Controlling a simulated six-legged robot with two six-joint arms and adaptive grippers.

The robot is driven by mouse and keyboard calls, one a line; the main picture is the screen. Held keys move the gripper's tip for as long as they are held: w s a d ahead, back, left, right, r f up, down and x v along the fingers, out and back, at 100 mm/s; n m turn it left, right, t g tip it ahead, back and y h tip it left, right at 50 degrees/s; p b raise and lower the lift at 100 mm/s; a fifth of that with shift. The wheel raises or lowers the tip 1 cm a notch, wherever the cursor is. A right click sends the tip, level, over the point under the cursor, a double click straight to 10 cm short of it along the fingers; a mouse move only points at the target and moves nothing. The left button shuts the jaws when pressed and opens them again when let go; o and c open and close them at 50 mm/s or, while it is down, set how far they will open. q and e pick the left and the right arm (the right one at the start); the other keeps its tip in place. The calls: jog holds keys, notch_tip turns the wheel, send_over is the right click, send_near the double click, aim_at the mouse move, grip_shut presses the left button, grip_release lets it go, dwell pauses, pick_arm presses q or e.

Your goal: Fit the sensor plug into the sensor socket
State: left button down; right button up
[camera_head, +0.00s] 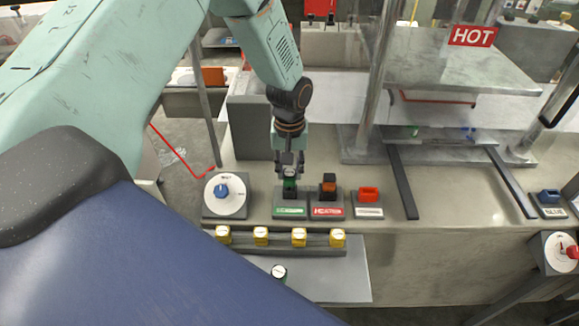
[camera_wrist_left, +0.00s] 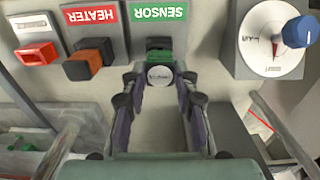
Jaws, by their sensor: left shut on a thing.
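My left gripper (camera_head: 289,160) comes down over the sensor socket (camera_head: 289,194), which sits behind a green SENSOR label (camera_head: 291,211). It is shut on the sensor plug (camera_head: 289,185), a green piece with a pale round top. In the left wrist view, the plug's white round top (camera_wrist_left: 160,76) shows between the fingertips of the left gripper (camera_wrist_left: 158,84). The green part lies against the dark socket block (camera_wrist_left: 159,43) beside the SENSOR label. The plug is upright at the socket; I cannot tell how deep it sits. My right gripper is not in view.
A dial (camera_head: 225,194) is at the left. Yellow blocks (camera_head: 299,237) line the front ledge. A dark rail (camera_head: 403,182) and HOT sign (camera_head: 473,36) lie right.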

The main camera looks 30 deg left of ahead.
aim_at(289, 173)
pick_arm(q)
jog(key=shift+f+b, duration=0.3)
jog(key=shift+f, duration=0.35)
jog(key=c, duration=0.9)
grip_release()
jog(key=shift+c, duration=0.2)
notch_tip(289, 173, up, 12)
